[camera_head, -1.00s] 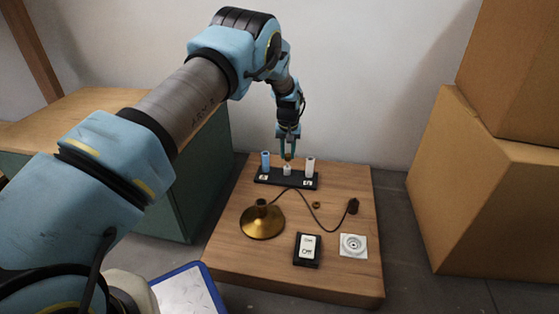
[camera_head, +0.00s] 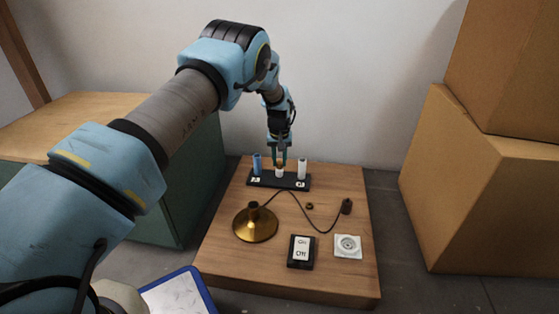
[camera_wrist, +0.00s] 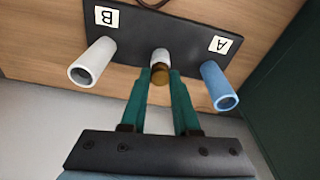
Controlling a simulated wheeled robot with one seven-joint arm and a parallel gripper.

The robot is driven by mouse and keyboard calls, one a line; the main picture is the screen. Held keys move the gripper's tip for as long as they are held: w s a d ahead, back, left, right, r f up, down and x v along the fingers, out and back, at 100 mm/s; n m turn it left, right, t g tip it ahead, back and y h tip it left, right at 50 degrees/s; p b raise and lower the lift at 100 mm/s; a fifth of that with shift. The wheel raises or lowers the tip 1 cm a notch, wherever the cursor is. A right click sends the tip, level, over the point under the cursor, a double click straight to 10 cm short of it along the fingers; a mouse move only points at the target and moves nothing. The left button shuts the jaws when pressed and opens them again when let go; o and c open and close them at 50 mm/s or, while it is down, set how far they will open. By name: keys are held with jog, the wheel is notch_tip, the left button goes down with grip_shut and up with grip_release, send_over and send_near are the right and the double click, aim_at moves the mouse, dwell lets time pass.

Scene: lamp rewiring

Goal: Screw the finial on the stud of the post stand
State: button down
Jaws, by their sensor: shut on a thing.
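The post stand is a black bar (camera_head: 266,182) at the back of the wooden board. It bears a blue post (camera_head: 257,163) by label A, a white post (camera_head: 301,169) by label B, and a shorter white middle post (camera_head: 279,173). My gripper (camera_head: 280,161) points down over the middle post. In the wrist view its teal fingers (camera_wrist: 161,76) are shut on the brown-gold finial (camera_wrist: 160,75). The finial is in line with the middle post (camera_wrist: 160,56), at its top end. The stud is hidden, so I cannot tell whether they touch or are threaded.
On the wooden board (camera_head: 226,265) are a brass lamp base (camera_head: 256,226) with a black cord and plug (camera_head: 346,206), a small brass piece (camera_head: 309,206), a switch (camera_head: 301,252) and a white socket (camera_head: 347,246). Cardboard boxes (camera_head: 470,190) stand right, a green cabinet (camera_head: 200,185) left.

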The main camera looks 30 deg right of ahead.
jog(key=shift+f, duration=0.15)
dwell(0.7)
jog(key=c, duration=1.3)
grip_release()
grip_shut()
jog(key=m+p, duration=0.1)
jog(key=m, duration=0.2)
jog(key=shift+w+a, duration=0.1)
jog(key=shift+w, duration=0.05)
jog(key=m+g, duration=0.1)
jog(key=m, duration=0.4)
jog(key=shift+h+p, duration=0.3)
jog(key=shift+h, duration=0.1)
